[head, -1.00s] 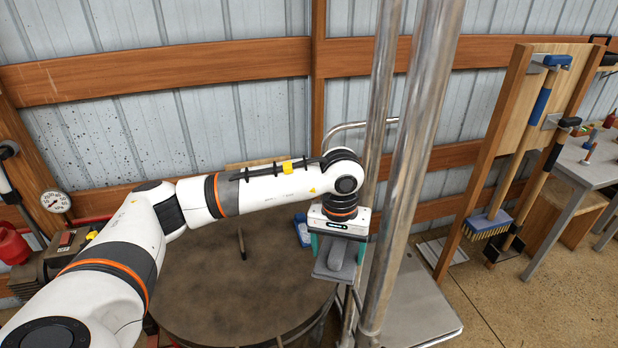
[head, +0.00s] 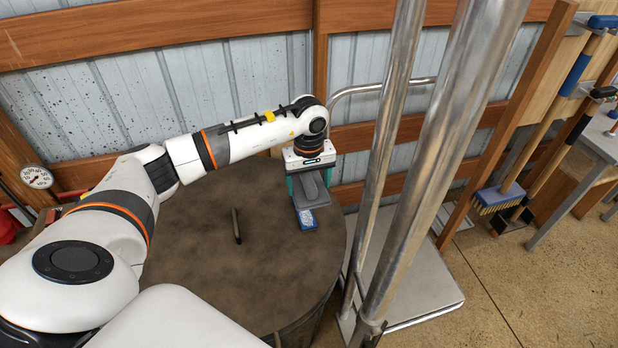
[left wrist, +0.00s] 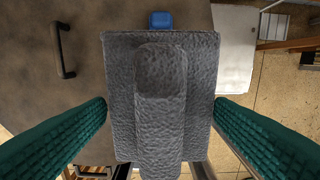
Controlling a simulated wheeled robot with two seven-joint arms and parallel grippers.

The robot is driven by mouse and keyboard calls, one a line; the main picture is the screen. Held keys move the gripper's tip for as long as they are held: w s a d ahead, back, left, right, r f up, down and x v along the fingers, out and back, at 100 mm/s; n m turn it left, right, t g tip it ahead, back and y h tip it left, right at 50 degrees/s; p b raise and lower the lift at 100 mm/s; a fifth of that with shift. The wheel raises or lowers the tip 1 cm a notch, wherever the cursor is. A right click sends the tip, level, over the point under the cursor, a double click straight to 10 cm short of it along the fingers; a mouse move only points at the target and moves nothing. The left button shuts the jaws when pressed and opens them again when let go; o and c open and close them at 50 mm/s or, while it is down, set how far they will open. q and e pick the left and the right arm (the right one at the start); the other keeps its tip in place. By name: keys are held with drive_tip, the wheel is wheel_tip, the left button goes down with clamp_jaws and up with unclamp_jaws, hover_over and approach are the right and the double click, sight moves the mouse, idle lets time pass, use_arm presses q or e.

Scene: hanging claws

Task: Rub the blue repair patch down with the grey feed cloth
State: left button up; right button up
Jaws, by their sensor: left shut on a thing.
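My left gripper (head: 309,188) is shut on the grey feed cloth (head: 316,190), a rough grey pad with a raised grip. In the left wrist view the cloth (left wrist: 200,75) sits between the green fingers and fills the middle. The blue repair patch (head: 307,219) lies on the round brown top, near its right edge. The cloth is over the patch's far part, and only the near part shows. A small blue piece of it also shows beyond the cloth's edge in the left wrist view (left wrist: 160,19). I cannot tell whether cloth and patch touch. My right gripper is not in view.
The round brown top (head: 190,270) is mostly bare, with a dark handle (head: 237,226) left of the patch. A cart with a flat grey deck (head: 425,275) and tall steel poles (head: 445,150) stands close on the right. A brush (head: 500,198) hangs farther right.

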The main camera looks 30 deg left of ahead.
use_arm(q)
drive_tip(key=shift+w+a+f+b, duration=0.1)
drive_tip(key=shift+w+f+b, duration=0.1)
drive_tip(key=shift+f+b, duration=0.25)
wheel_tip(320, 180, down, 6)
drive_tip(key=b, duration=0.6)
drive_tip(key=shift+f, duration=0.25)
drive_tip(key=shift+r, duration=0.1)
